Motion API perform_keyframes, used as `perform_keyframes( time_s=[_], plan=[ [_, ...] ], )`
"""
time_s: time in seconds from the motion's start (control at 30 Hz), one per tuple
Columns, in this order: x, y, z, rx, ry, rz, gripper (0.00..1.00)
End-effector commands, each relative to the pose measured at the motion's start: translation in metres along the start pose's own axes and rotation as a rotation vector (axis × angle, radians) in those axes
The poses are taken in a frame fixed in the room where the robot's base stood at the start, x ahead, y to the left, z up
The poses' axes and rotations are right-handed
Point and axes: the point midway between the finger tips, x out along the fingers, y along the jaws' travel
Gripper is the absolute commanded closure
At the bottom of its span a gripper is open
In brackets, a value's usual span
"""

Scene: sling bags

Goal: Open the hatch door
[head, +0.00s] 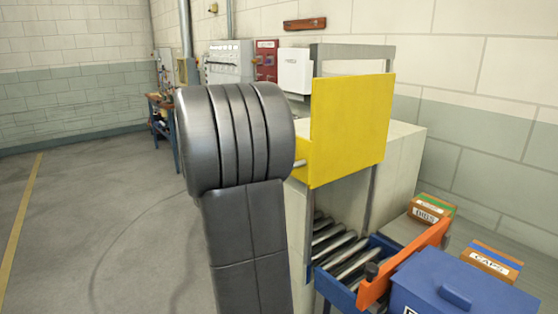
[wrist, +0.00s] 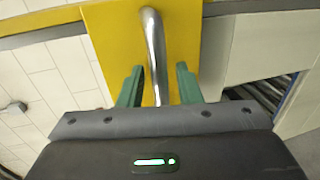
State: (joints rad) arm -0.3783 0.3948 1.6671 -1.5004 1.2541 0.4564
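The yellow hatch door (head: 350,125) stands upright in a grey frame, with an open gap below it down to a roller bed. A metal bar handle (wrist: 154,50) runs along its yellow face in the wrist view; a small light part of a handle also shows beside my arm in the head view. My gripper (wrist: 159,68) has its two green fingers apart, one on each side of the handle. Gaps show between the bar and both fingers. My arm hides the gripper in the head view.
Metal rollers (head: 340,255) lie below the door. An orange panel (head: 405,262), a blue bin (head: 460,290) and small labelled boxes (head: 432,208) stand at the right. Wall boxes (head: 229,60) and a workbench (head: 160,110) are behind. The floor (head: 90,220) at left is clear.

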Motion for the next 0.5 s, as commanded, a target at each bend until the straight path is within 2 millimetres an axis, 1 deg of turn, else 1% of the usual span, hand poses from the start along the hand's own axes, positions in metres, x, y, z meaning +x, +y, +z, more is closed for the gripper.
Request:
perform_keyframes(
  time_s=[0.33,0.43,0.5],
  plan=[
    [-0.003,-0.001,0.0,0.0,0.001,0.0,0.67],
    [-0.011,-0.001,-0.001,0.001,0.002,0.0,0.67],
    [-0.022,-0.002,-0.001,0.001,0.004,0.001,0.67]
  ],
)
